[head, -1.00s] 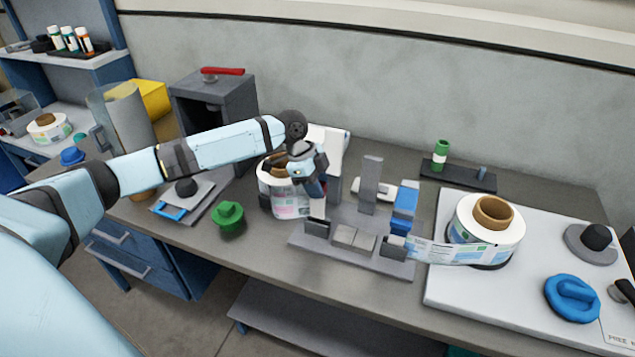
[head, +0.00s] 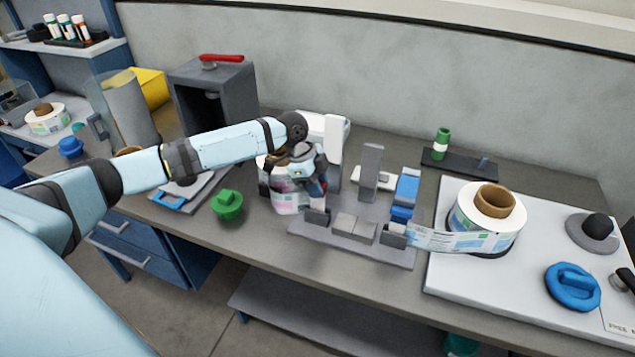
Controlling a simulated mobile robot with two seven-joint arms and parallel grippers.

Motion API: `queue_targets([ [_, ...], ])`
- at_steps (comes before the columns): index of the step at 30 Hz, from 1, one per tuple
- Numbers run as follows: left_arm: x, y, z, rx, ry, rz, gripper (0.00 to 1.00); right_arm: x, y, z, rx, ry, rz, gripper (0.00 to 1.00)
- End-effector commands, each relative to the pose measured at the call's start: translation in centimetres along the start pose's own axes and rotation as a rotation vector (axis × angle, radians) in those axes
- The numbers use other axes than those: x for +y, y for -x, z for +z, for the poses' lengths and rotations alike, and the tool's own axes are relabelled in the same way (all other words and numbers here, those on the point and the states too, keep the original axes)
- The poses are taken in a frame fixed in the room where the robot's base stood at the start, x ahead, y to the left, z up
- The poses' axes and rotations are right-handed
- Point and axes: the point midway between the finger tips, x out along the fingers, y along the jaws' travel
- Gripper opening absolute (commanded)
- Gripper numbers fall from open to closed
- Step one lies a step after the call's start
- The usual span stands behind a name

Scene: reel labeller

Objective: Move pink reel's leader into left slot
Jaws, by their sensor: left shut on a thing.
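The pink reel (head: 287,200), a white roll with pink-printed labels, stands left of the grey fixture (head: 345,247), largely hidden behind my left gripper. My left gripper (head: 318,194) points down beside the reel's right side, just above the dark left slot block (head: 317,216). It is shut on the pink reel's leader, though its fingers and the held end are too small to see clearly. I cannot tell whether the leader is inside the left slot. My right gripper is out of view.
A second label reel (head: 480,225) stands on the white panel (head: 455,290) at the right, its strip running to the right slot block (head: 394,236). A grey post (head: 371,172) and blue piece (head: 405,196) rise from the fixture. A green knob (head: 227,204) lies nearby.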

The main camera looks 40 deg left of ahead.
Motion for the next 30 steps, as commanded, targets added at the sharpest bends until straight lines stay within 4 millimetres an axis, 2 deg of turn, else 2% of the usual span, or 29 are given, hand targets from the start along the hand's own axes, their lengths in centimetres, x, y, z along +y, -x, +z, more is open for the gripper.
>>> queue_targets([
  [7,-0.01,-0.94,0.41,0.000,0.000,0.000,0.04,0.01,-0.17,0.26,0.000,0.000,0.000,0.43],
  [16,-0.01,-1.05,0.46,0.000,0.000,0.000,0.04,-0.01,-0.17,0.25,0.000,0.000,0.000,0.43],
  [17,-0.01,-1.05,0.47,0.000,0.000,0.000,0.32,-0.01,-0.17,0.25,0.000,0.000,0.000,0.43],
  [20,0.00,-1.05,0.46,0.000,0.000,0.000,0.55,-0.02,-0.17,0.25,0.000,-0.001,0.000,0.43],
  [30,-0.02,-0.78,0.48,-0.001,0.000,-0.001,0.57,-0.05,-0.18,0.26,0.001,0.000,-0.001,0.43],
])
